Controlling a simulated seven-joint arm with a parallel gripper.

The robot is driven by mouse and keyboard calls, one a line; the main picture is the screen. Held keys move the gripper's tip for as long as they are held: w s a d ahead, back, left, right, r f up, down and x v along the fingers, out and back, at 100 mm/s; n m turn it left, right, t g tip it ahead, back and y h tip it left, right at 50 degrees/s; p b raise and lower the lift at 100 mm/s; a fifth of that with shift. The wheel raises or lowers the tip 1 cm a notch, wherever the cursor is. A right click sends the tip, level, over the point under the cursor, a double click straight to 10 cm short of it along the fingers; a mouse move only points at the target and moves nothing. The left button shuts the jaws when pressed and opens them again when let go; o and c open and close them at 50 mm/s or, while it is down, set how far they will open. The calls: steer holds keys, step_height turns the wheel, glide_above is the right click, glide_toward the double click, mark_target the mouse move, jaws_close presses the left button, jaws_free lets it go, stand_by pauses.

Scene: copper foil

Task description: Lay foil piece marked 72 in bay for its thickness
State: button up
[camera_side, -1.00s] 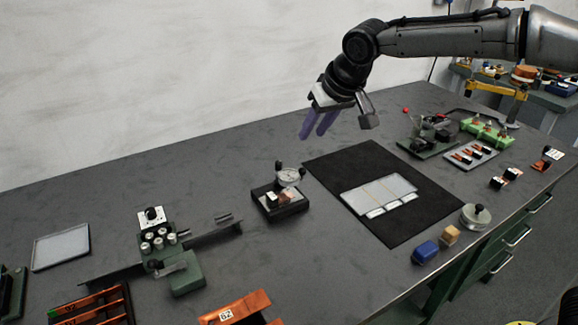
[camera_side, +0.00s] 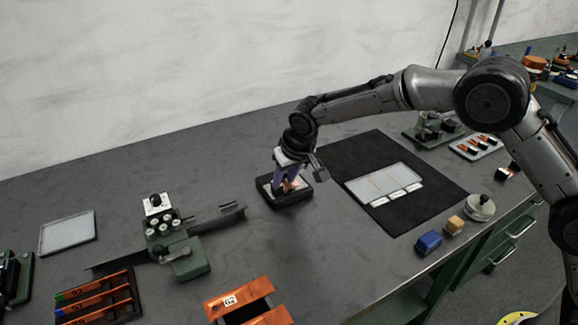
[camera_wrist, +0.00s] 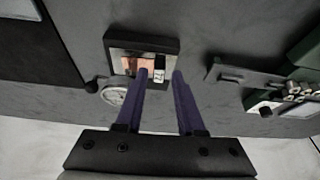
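A copper foil piece (camera_wrist: 129,65) lies in the thickness gauge, with a black-and-white tab (camera_wrist: 158,69) at its side; I cannot read the tab's number. The gauge's black base (camera_wrist: 172,46) shows in the wrist view, and its dial (camera_wrist: 114,95) is beside it. My gripper (camera_wrist: 160,75) is open, pointing down, its purple fingers on either side of the tab. In the side view my gripper (camera_side: 287,178) is low over the gauge base (camera_side: 268,192) and hides much of it. The pale bay tray (camera_side: 372,180) with three white labels lies on the black mat.
A blue block (camera_side: 428,242), a wooden block (camera_side: 455,225) and a round weight (camera_side: 481,207) stand near the front edge. The black mat (camera_side: 415,217) is clear around the tray.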

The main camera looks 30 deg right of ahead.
mark_target(280, 189)
steer(key=shift+x, duration=1.95)
jaws_close()
steer(key=shift+c, duration=1.6)
jaws_free()
jaws_close()
steer(key=shift+r, duration=0.1)
steer(key=shift+s+a, duration=0.15)
steer(key=shift+a, duration=2.55)
step_height(280, 189, up, 7)
